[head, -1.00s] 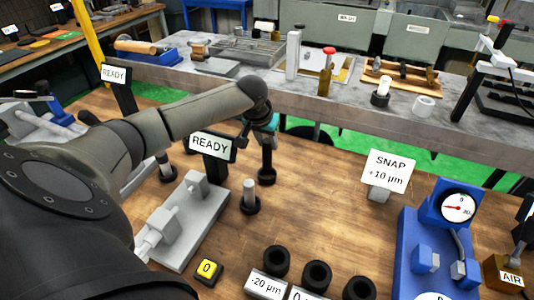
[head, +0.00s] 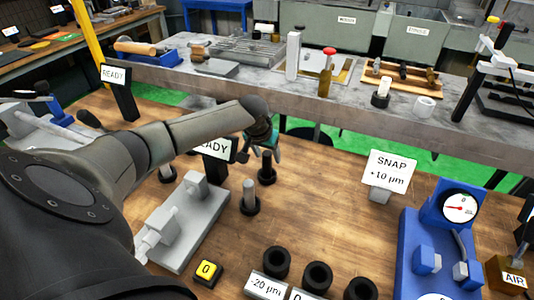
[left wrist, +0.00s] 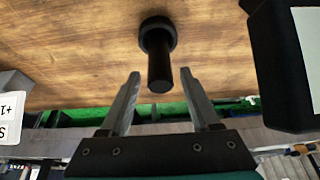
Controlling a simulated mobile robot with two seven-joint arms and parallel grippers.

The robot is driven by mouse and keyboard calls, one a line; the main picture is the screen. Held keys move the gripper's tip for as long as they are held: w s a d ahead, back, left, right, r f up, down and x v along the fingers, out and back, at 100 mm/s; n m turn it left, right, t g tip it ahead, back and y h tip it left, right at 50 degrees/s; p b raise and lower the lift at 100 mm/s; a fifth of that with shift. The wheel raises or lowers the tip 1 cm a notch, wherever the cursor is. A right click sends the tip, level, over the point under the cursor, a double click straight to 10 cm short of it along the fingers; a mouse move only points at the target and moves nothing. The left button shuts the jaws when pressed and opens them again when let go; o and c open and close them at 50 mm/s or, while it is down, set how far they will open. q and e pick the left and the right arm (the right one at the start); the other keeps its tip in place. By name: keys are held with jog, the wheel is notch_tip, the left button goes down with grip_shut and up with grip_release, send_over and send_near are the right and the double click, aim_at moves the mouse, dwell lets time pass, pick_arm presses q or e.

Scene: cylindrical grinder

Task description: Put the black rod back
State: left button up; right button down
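My left gripper (head: 264,155) is at the rod's upper end. In the left wrist view, the two fingers of the left gripper (left wrist: 160,75) are spread apart, one on each side of the rod's end in the picture, with gaps on both sides. I cannot tell whether the rod's end lies between the fingertips or just beyond them. My right gripper is not in view.
A grey pin (head: 250,195) on a black base stands nearer me, beside a grey fixture (head: 190,220). Black rings (head: 317,274) line the front. Table between the rod and the SNAP sign (head: 389,170) is clear.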

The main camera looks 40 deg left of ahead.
pick_arm(q)
jog(key=shift+r, duration=0.2)
jog(key=p+v, duration=0.2)
jog(key=v, duration=1)
jog(key=shift+p, duration=0.35)
jog(key=shift+f, duration=0.1)
